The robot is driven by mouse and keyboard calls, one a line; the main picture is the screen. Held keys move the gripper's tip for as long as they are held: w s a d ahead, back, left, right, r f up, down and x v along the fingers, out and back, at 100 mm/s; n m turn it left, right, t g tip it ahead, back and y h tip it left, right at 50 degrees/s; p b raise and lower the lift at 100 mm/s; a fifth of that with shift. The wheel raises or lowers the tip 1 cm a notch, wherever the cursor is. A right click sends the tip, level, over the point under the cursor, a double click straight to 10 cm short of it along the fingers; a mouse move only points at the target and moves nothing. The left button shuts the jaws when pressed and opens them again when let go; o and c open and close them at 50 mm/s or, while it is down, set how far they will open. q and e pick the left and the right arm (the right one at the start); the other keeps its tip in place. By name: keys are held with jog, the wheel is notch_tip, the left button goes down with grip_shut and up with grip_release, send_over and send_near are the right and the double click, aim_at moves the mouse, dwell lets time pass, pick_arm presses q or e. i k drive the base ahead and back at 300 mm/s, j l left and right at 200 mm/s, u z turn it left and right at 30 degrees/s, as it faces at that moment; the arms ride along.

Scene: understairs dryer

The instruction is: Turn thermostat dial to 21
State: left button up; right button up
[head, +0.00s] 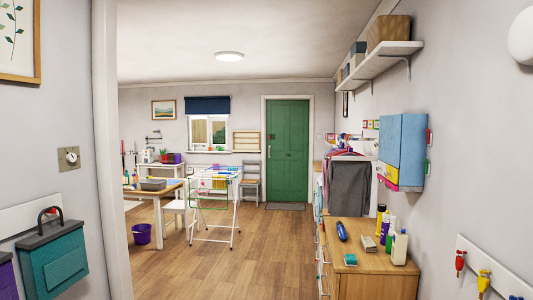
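A small beige square plate with a round white dial (69,158), which looks like the thermostat, is on the grey wall at the left of the head view. A dark mark shows on the dial's face, but its numbers are too small to read, so I cannot tell its setting. Neither of my grippers is in view.
A teal box with a dark handle (52,262) hangs below the dial. A wall edge (110,150) stands right of it. A wooden cabinet (375,262) with bottles is at right. A drying rack (214,207) and table (150,188) stand farther back. The middle floor is clear.

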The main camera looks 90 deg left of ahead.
aim_at(71, 158)
jog(key=u, duration=4)
